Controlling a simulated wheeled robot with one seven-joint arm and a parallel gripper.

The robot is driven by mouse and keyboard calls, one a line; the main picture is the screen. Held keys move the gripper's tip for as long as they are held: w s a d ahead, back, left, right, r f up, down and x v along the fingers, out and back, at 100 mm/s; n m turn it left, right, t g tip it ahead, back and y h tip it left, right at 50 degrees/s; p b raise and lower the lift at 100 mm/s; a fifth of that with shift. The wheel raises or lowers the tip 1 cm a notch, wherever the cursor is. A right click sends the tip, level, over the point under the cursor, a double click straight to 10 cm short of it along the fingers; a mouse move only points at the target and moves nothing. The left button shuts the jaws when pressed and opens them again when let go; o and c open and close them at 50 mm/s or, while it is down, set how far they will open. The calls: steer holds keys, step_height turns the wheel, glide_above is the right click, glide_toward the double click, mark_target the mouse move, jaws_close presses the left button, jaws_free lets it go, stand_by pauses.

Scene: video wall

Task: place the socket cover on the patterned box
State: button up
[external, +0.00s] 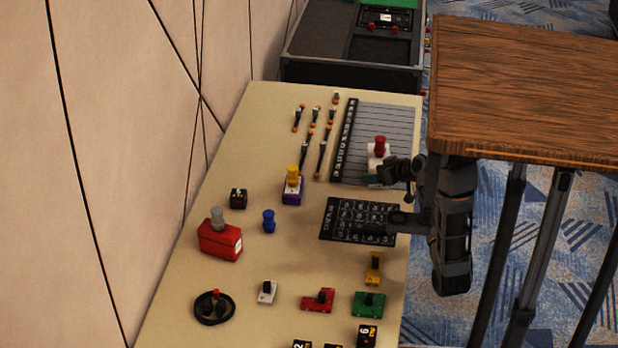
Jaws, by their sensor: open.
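I cannot tell for sure which thing is the socket cover. A white piece with a red knob (379,152) stands on the grey lined panel, close to my gripper's upper finger. The patterned box is also not certain; a small dark box with pale markings (238,198) sits on the left of the table. My gripper (388,199) reaches in from the right, with its two dark fingers wide apart and nothing seen held between them. It is over or near the black panel with white markings (345,218). Its exact height is unclear.
The beige table (220,290) holds a purple block with yellow knob (292,188), a blue knob (269,221), a red box (219,240), a black ring (214,308), and small red, green and yellow pieces. A wooden table (530,90) stands close on the right.

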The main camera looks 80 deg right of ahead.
steer(key=a+f, duration=0.1)
steer(key=a, duration=0.1)
steer(key=w+a+f, duration=0.1)
steer(key=a, duration=0.2)
steer(key=w+a+f, duration=0.1)
steer(key=a, duration=0.2)
steer(key=shift+a+f, duration=0.2)
steer(key=shift+n+t+y, duration=0.3)
steer(key=shift+n+t, duration=0.2)
steer(key=shift+n, duration=0.4)
steer(key=a, duration=0.7)
steer(key=s+a, duration=0.1)
steer(key=a, duration=0.3)
steer(key=shift+f, duration=0.3)
steer(key=s+a+r, duration=0.1)
steer(key=a, duration=0.2)
steer(key=s+a+r+n+t+y, duration=0.1)
steer(key=a, duration=0.2)
steer(key=s+a+r+n+t, duration=0.1)
steer(key=a, duration=0.2)
steer(key=shift+s+a+r+y, duration=0.1)
steer(key=shift+s+a+y, duration=0.05)
steer(key=shift+s+y, duration=0.2)
steer(key=s+a+r+n+t+y, duration=0.2)
steer(key=s+a+r+n+y, duration=0.1)
steer(key=s+a+r, duration=0.3)
steer(key=shift+a+r+y, duration=0.35)
steer(key=shift+a+r, duration=0.15)
steer(key=shift+a, duration=0.4)
